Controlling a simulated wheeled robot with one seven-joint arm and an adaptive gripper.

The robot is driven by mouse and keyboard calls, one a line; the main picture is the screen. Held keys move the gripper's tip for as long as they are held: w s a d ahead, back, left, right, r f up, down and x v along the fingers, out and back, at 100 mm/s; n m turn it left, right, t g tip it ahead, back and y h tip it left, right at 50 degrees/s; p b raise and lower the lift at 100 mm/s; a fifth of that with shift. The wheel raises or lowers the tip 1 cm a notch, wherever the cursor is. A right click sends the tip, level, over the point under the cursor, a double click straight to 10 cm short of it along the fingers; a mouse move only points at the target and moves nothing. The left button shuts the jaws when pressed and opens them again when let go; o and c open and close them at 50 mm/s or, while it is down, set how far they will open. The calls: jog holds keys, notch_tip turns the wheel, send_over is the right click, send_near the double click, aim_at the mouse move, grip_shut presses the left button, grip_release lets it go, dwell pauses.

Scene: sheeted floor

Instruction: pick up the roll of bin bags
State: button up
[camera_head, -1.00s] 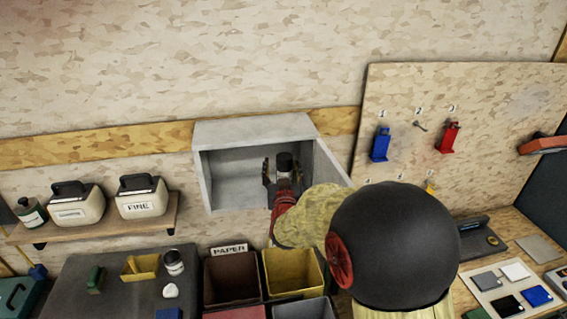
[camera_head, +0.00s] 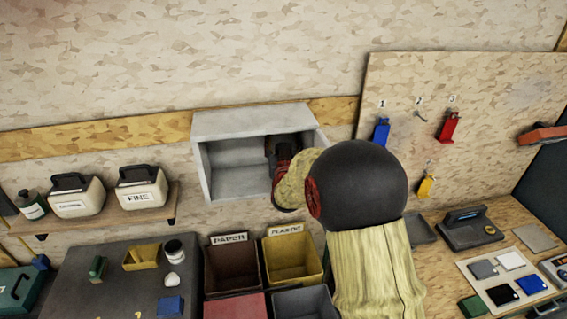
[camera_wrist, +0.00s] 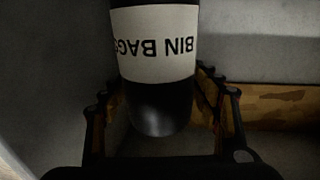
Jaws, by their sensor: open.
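The roll of bin bags (camera_wrist: 153,45) is a black cylinder with a white label reading BIN BAGS, upside down in the wrist view. My gripper (camera_wrist: 158,92) is open, with one finger on each side of the roll's near, rounded end. I cannot tell whether either finger touches it. In the head view my gripper (camera_head: 282,150) reaches into the open grey wall cabinet (camera_head: 205,175). There my arm and gripper largely hide the roll.
The cabinet's walls closely surround my gripper. A shelf (camera_head: 110,220) with two labelled containers is at left. Below are a paper bin (camera_head: 230,265) and a plastic bin (camera_head: 291,258).

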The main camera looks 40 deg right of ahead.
jog(key=shift+c, duration=0.7)
grip_shut()
dwell(0.6)
